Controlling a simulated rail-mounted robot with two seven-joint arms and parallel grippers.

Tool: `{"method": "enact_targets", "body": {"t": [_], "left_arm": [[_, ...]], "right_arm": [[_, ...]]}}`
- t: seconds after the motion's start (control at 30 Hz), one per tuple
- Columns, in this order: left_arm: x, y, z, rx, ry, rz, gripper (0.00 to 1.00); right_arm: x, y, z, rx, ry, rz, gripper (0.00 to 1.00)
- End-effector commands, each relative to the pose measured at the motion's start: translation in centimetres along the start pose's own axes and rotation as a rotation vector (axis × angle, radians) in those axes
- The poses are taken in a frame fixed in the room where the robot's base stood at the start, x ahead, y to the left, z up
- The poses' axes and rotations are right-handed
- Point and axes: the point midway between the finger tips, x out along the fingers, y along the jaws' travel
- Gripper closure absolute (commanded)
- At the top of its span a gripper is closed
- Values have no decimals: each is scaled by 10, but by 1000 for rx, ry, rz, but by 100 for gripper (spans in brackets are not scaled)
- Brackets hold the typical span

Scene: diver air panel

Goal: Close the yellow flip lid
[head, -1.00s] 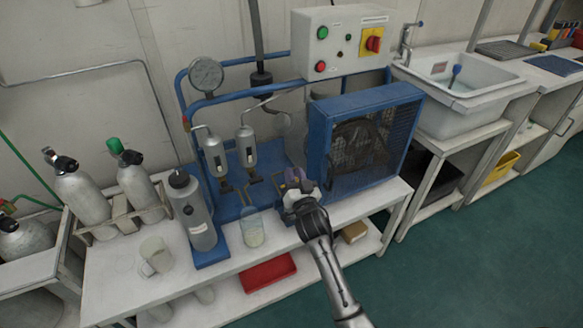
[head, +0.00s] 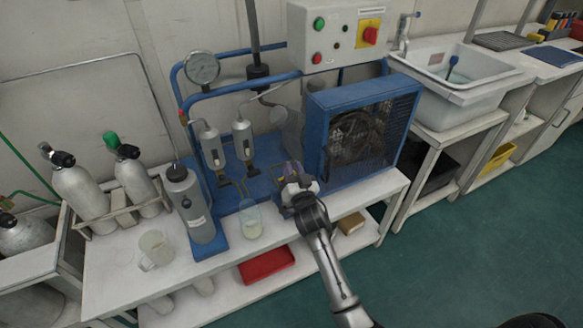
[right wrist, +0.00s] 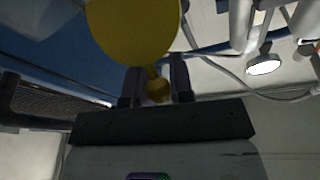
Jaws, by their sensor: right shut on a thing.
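The yellow flip lid (right wrist: 132,25) is a round yellow disc at the top of the right wrist view, with a small yellow knob (right wrist: 158,90) below it. My right gripper (right wrist: 154,86) has its two dark fingers on either side of this knob and is shut on it. In the head view my right gripper (head: 292,188) is at the front of the blue compressor frame, left of the fan housing. It largely hides the lid there, so I cannot tell the lid's angle. My left gripper is not in view.
The blue fan housing (head: 358,128) stands close right of my right gripper. A control box (head: 338,36) is behind.

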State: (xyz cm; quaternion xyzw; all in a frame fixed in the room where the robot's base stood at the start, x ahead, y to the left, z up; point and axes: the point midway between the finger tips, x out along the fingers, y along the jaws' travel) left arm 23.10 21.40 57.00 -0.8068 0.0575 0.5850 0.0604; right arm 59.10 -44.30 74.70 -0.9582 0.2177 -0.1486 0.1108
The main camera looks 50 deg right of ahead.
Motion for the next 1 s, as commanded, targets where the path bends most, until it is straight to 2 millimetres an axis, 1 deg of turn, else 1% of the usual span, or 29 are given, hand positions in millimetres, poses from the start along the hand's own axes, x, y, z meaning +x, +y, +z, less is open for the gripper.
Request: {"method": "enact_targets", "body": {"t": [0.03, 0.47, 0.87, 0.9, 1.0], "left_arm": [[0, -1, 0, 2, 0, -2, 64], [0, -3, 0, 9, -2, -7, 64], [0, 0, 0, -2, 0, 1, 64], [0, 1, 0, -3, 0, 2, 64], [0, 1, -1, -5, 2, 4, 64]], "right_arm": [[0, -2, -5, 1, 10, -5, 100], [1, -2, -5, 1, 11, -5, 100], [1, -2, -5, 1, 11, -5, 100], [1, -2, -5, 1, 11, -5, 78], [0, -2, -4, 1, 9, -5, 68]]}}
